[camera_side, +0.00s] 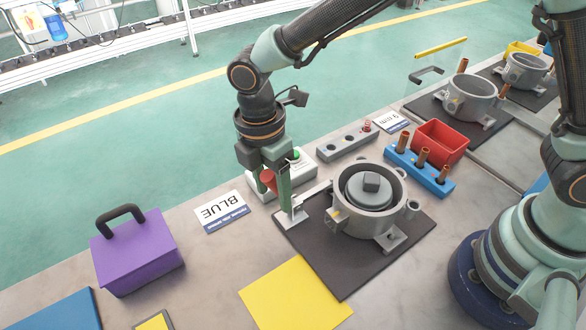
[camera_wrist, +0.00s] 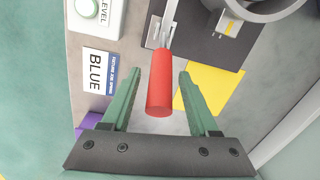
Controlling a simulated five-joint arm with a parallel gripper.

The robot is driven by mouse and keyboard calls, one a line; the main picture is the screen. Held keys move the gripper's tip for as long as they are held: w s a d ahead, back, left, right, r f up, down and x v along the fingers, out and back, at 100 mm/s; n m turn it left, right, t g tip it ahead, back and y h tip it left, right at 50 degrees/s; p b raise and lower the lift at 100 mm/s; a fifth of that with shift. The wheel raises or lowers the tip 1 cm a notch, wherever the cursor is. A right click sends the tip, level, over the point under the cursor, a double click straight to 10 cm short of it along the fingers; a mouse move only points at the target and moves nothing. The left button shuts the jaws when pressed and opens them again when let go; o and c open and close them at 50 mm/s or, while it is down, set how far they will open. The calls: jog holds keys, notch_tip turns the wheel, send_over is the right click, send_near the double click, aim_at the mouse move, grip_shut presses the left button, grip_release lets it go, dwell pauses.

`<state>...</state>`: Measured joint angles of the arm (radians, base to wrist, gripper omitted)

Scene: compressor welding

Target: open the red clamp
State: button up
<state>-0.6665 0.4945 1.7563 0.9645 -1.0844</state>
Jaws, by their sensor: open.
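The red clamp handle (camera_wrist: 161,85) stands between the two green fingers of my gripper (camera_wrist: 158,95) in the wrist view, with a gap visible on both sides. In the side view the red handle (camera_side: 268,180) shows partly behind a finger of my gripper (camera_side: 277,195), which points down. The clamp's metal arm (camera_side: 315,190) runs toward the grey compressor housing (camera_side: 368,203). The housing sits on a dark base plate (camera_side: 345,272). My gripper is open around the handle. The clamp's base is partly hidden by the finger.
A white box with a green button (camera_side: 296,155) stands close behind my gripper. A BLUE sign (camera_side: 221,211), a purple box (camera_side: 136,255) and a yellow sheet (camera_side: 293,296) lie nearby. A blue rack (camera_side: 420,172) of copper tubes and a red bin (camera_side: 440,143) stand to the right.

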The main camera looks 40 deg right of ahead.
jog(key=shift+f, duration=0.4)
jog(key=shift+c, duration=0.3)
grip_shut()
jog(key=shift+s, duration=0.1)
dwell(0.9)
